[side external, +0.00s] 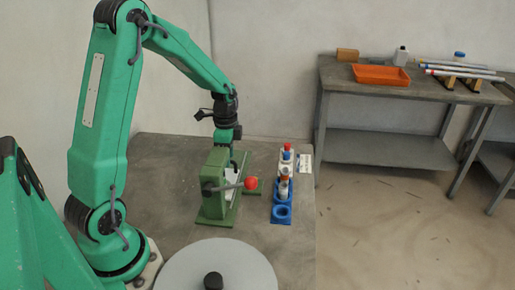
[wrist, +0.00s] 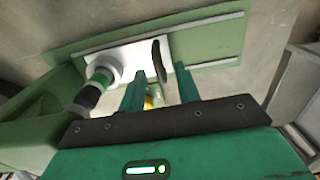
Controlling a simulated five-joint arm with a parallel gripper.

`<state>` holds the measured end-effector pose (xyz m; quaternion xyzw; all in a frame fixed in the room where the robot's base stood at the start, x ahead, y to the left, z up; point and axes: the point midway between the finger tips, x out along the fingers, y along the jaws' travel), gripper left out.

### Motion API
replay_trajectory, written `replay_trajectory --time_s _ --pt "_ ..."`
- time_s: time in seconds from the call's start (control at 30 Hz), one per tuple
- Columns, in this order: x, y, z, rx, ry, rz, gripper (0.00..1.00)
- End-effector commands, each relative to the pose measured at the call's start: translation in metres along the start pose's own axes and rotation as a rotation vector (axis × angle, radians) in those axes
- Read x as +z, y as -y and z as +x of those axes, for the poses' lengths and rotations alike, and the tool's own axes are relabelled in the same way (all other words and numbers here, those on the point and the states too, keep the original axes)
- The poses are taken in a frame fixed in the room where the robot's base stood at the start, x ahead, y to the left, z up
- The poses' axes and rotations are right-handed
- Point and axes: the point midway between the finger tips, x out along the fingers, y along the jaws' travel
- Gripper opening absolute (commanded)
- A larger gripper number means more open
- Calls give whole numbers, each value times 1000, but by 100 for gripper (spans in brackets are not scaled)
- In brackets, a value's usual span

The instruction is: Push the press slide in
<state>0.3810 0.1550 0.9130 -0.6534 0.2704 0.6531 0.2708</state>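The green press (side external: 215,185) stands on the table, with a lever ending in a red knob (side external: 251,183). In the wrist view, its slide (wrist: 133,52) is a white plate lying between the rails of the green base (wrist: 210,45). A dark upright handle (wrist: 159,61) stands at the slide's right end. A white round piece with a dark ram (wrist: 88,97) is at the slide's left. My gripper (wrist: 160,80) has its two fingers apart, with the handle showing just beyond the gap between them. In the side view, my gripper (side external: 234,158) is over the press, partly hidden.
A blue rack (side external: 282,212) with several white, blue and orange-banded pieces stands right of the press. A grey disc (side external: 220,268) is in front. A bench with an orange tray (side external: 381,75) stands at the back right. Bare tabletop lies left of the press.

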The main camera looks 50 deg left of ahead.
Motion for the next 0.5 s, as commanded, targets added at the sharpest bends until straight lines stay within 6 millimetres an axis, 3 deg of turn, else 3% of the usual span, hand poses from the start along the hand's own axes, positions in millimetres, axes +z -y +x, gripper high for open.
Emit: replay_trajectory --time_s 0.5 --pt "0 0 -35 -1 0 0 33"
